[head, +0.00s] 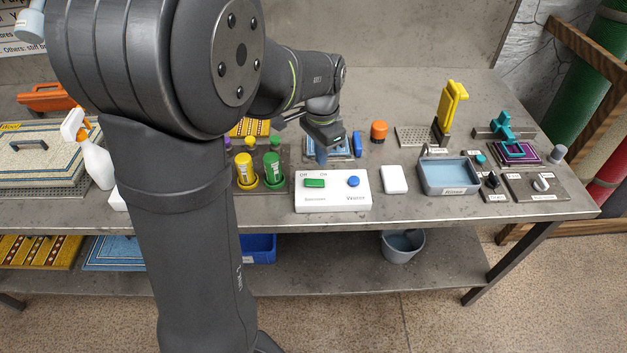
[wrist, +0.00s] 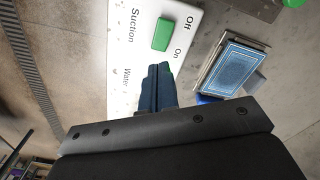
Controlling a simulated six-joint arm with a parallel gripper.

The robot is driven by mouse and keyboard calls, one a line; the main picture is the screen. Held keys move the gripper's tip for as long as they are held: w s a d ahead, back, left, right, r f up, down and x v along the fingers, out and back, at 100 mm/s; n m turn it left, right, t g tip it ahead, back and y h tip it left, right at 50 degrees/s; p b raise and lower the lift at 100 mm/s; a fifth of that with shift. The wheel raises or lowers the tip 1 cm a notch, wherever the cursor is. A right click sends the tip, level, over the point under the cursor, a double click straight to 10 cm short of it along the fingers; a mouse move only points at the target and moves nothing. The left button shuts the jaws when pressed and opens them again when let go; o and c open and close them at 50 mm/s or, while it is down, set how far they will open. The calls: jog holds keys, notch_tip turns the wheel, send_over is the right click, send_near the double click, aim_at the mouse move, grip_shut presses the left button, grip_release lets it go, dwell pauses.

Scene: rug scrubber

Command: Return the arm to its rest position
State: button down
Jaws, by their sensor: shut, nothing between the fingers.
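My gripper (head: 321,158) hangs over the bench behind the white control panel (head: 333,203) in the head view, with its fingers pointing down. In the wrist view its dark blue fingers (wrist: 157,88) are shut together with nothing between them, and they overlap the panel (wrist: 125,50) in the picture. The panel carries a green suction switch (head: 314,183) and a blue water knob (head: 353,181). The wrist view shows the green switch (wrist: 161,34) but not the knob. My arm is bent and reaches forward from the left.
A small blue rug (wrist: 237,67) lies close behind the panel. Yellow and green bottles (head: 273,168) stand left of it. A spray bottle (head: 97,163) is at left.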

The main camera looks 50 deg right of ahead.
jog(key=shift+r, duration=0.1)
notch_tip(320, 180, down, 7)
jog(key=shift+r, duration=0.1)
dwell(0.6)
notch_tip(320, 180, up, 6)
jog(key=shift+r, duration=0.2)
jog(key=shift+f, duration=0.2)
notch_tip(320, 180, down, 6)
jog(key=shift+r, duration=0.2)
notch_tip(320, 180, up, 8)
jog(key=r, duration=0.1)
notch_tip(320, 180, up, 13)
jog(key=m+g+h, duration=0.1)
jog(key=m, duration=0.5)
send_over(321, 182)
jog(key=w+a, duration=0.4)
jog(key=shift+s+d+r, duration=0.2)
jog(key=shift+d, duration=0.05)
